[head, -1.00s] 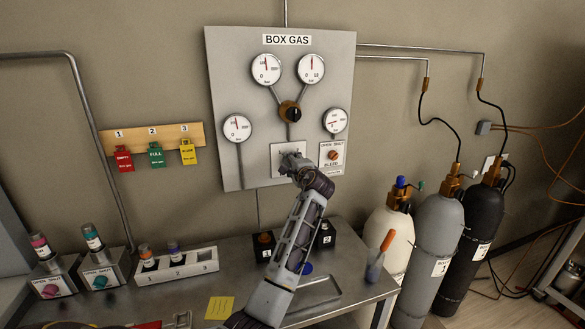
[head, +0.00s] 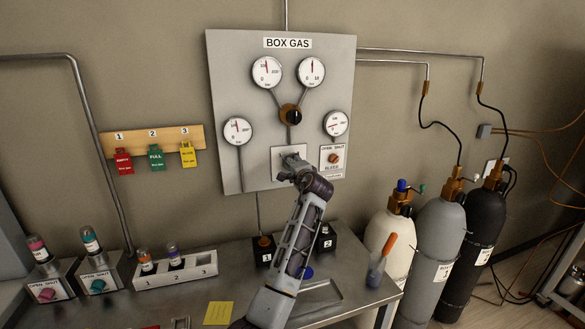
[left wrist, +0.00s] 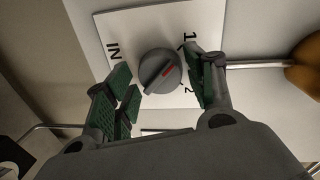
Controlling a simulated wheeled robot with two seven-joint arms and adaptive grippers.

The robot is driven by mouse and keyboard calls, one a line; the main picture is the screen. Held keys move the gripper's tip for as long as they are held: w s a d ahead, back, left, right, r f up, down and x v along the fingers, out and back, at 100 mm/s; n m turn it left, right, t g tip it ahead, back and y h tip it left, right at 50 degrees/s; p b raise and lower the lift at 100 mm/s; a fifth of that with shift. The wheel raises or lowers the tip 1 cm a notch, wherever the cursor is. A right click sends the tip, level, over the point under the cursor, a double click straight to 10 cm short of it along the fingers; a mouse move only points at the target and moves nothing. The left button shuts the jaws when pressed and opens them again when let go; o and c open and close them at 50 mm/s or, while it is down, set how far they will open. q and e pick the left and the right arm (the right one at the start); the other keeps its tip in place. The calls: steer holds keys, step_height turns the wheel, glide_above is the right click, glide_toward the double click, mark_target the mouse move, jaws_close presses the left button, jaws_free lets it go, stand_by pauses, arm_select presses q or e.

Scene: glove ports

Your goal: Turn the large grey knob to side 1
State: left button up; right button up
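The large grey knob (left wrist: 160,72) sits on a white plate (left wrist: 140,25) marked IN, 1 and 2. My left gripper (left wrist: 158,75) is open, with one finger on each side of the knob. Gaps show between fingers and knob; I see no clear contact. In the head view my left gripper (head: 290,163) is at the plate (head: 279,152) low on the BOX GAS panel (head: 225,80) and hides the knob. My right gripper is not in view.
Above the plate is a black-handled brass valve (head: 291,116) among several gauges. The bench (head: 230,285) below holds small boxes and a tray (head: 318,296). Gas cylinders (head: 436,245) stand at right.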

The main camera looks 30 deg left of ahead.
arm_select(q)
steer(key=shift+o, duration=0.4)
steer(key=shift+s+d, duration=0.1)
steer(key=shift+d, duration=0.1)
steer(key=v, duration=1.1)
steer(key=shift+s+d, duration=0.2)
steer(key=shift+d, duration=0.05)
steer(key=shift+d, duration=0.1)
stand_by(0.4)
